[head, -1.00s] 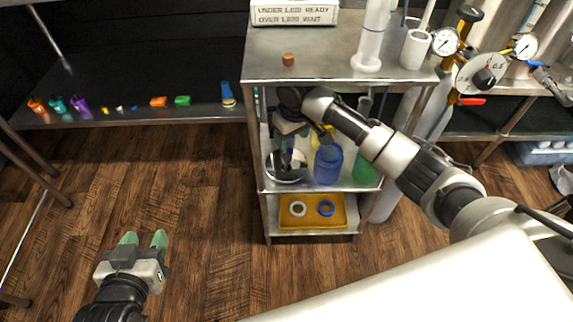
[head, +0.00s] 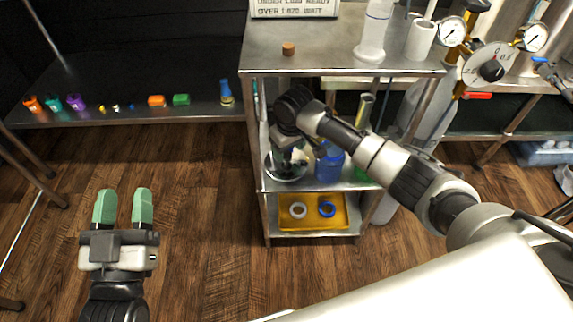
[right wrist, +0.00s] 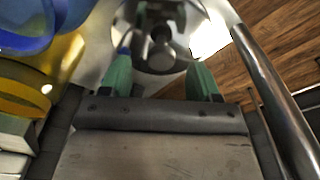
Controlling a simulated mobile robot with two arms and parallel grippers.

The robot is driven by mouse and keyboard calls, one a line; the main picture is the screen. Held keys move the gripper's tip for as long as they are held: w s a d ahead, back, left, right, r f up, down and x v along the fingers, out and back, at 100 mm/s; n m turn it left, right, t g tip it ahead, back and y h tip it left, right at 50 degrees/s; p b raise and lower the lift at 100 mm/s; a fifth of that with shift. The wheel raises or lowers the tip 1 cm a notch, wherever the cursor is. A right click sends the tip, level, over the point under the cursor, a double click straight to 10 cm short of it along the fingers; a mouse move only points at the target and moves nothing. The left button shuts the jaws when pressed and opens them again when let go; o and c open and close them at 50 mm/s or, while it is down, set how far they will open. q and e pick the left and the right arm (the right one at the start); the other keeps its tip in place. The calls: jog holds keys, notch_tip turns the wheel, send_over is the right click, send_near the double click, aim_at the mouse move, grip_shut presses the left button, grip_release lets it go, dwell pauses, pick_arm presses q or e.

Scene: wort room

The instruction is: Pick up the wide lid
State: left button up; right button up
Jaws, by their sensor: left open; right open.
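The wide lid looks to be the round, shiny metal piece with a central knob, low on the cart's middle shelf; its rim (head: 285,178) shows under my right gripper. In the right wrist view the lid (right wrist: 160,58) lies ahead, its knob between the two green fingers. My right gripper (right wrist: 161,68) is open, with a finger on each side of the knob; contact cannot be made out. In the head view my right gripper (head: 287,158) hides part of the lid. My left gripper (head: 123,192) is open and empty over the floor at left.
A blue bottle (head: 329,164) stands right of my right gripper. A yellow container (right wrist: 45,80) shows close by in the wrist view. The cart's top shelf (head: 320,60) is above my gripper; a metal post (right wrist: 270,90) is at its right. A yellow tray (head: 313,222) sits below.

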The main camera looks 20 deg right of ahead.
aim_at(286, 154)
notch_tip(286, 154, down, 3)
jog(key=shift+w+a+r+b, duration=0.15)
jog(key=shift+r+b, duration=0.05)
jog(key=shift+b, duration=0.45)
jog(key=shift+w+f, duration=0.1)
jog(key=shift+f, duration=0.3)
pick_arm(q)
jog(key=s+r+t, duration=0.1)
jog(key=s+r+t+h, duration=0.1)
jog(key=r+t, duration=0.1)
jog(key=s+r+t+h, duration=0.1)
jog(key=t, duration=0.1)
jog(key=shift+s+r, duration=0.25)
jog(key=shift+r, duration=0.15)
pick_arm(e)
grip_shut()
